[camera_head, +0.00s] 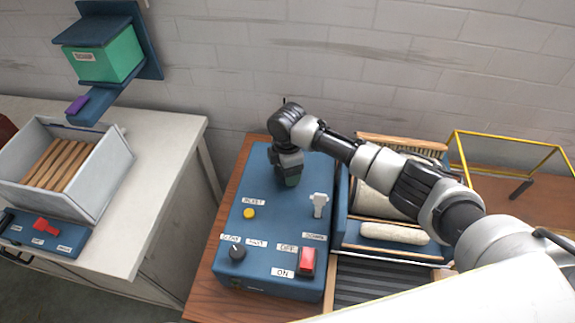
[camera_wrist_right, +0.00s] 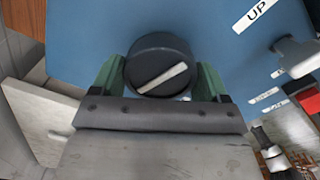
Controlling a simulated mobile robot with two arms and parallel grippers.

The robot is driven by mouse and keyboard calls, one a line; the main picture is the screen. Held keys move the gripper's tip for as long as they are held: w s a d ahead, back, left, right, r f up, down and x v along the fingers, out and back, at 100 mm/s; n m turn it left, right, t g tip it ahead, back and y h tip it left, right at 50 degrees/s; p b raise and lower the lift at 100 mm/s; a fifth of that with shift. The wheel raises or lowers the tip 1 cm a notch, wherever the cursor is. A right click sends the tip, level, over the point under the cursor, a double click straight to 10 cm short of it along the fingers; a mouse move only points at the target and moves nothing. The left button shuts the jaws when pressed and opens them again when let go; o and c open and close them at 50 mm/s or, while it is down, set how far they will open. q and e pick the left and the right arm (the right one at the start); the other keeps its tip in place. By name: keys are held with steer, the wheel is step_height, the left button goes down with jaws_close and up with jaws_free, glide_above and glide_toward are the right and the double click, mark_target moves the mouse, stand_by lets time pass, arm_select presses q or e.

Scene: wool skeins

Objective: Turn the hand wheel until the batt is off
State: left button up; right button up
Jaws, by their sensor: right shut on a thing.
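My right gripper (camera_head: 289,178) reaches down to the back of the blue control box. In the right wrist view its green fingers (camera_wrist_right: 160,78) stand on both sides of a round black knob, the hand wheel (camera_wrist_right: 150,52), and are shut on it. The wheel's white bar is tilted, its right end higher. In the head view the gripper hides the wheel. A pale drum (camera_head: 375,203) sits in the blue machine right of the box, partly behind my right arm. A cream woolly roll, apparently the batt (camera_head: 394,233), lies in front of the drum. My left gripper is not in view.
The control box (camera_head: 262,222) bears a yellow button (camera_head: 249,213), a grey lever (camera_head: 319,203), a black dial (camera_head: 237,253) and a red switch (camera_head: 307,261). A grey crate (camera_head: 108,170) stands on the left table. A yellow frame (camera_head: 510,140) stands at the right.

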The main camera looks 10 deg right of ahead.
steer(key=n, duration=0.4)
steer(key=shift+w+n, duration=0.1)
steer(key=shift+n, duration=0.2)
steer(key=n, duration=0.4)
steer(key=shift+n+b, duration=0.3)
steer(key=shift+b, duration=0.05)
steer(key=n+b, duration=0.1)
steer(key=n, duration=0.3)
steer(key=shift+n, duration=0.3)
steer(key=shift+r+n+b, duration=0.1)
steer(key=shift+n+b, duration=0.3)
steer(key=shift+n, duration=1.7)
steer(key=o, duration=0.9)
step_height(320, 180, up, 11)
steer(key=b, duration=0.2)
